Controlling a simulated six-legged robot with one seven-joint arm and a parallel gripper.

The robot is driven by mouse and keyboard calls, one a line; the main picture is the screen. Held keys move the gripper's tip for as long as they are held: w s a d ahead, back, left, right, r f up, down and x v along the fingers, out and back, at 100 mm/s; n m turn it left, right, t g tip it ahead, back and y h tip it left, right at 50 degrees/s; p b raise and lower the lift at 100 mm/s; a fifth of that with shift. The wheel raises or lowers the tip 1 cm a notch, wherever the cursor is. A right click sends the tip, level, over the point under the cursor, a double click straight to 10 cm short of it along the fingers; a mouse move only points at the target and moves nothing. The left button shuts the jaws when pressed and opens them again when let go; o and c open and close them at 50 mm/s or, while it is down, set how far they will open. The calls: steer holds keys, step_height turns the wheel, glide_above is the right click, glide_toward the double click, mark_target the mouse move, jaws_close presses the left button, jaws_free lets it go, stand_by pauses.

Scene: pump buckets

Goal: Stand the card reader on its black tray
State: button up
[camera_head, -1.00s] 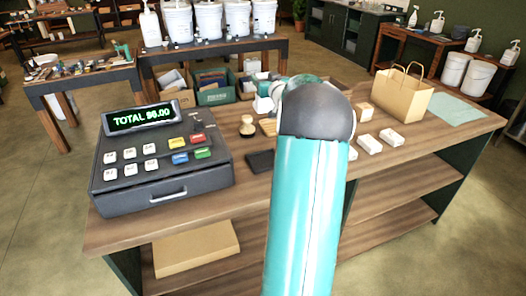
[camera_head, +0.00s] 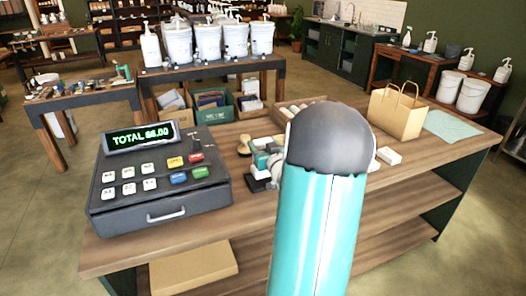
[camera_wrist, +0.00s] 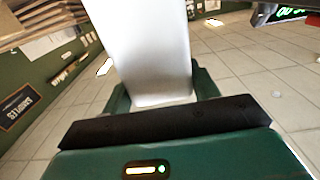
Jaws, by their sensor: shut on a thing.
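The card reader (camera_wrist: 150,50) is a pale, plain slab between my gripper's fingers in the wrist view. My gripper (camera_wrist: 160,98) is shut on it. In the head view my gripper (camera_head: 262,160) is partly hidden behind my arm, just right of the cash register and over the black tray (camera_head: 257,184). Only a dark part of the tray shows there, on the wooden counter. I cannot tell whether the reader touches the tray.
The cash register (camera_head: 160,178) stands close on the left. A wooden stamp (camera_head: 244,145) is just behind my gripper. White blocks (camera_head: 389,156), a paper bag (camera_head: 397,112) and a pale cloth (camera_head: 452,126) lie to the right. My arm hides the counter's middle.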

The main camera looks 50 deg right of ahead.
steer(key=shift+f, duration=1.15)
steer(key=shift+d, duration=0.1)
steer(key=shift+w+f, duration=0.1)
steer(key=shift+f, duration=0.1)
steer(key=o, duration=1.6)
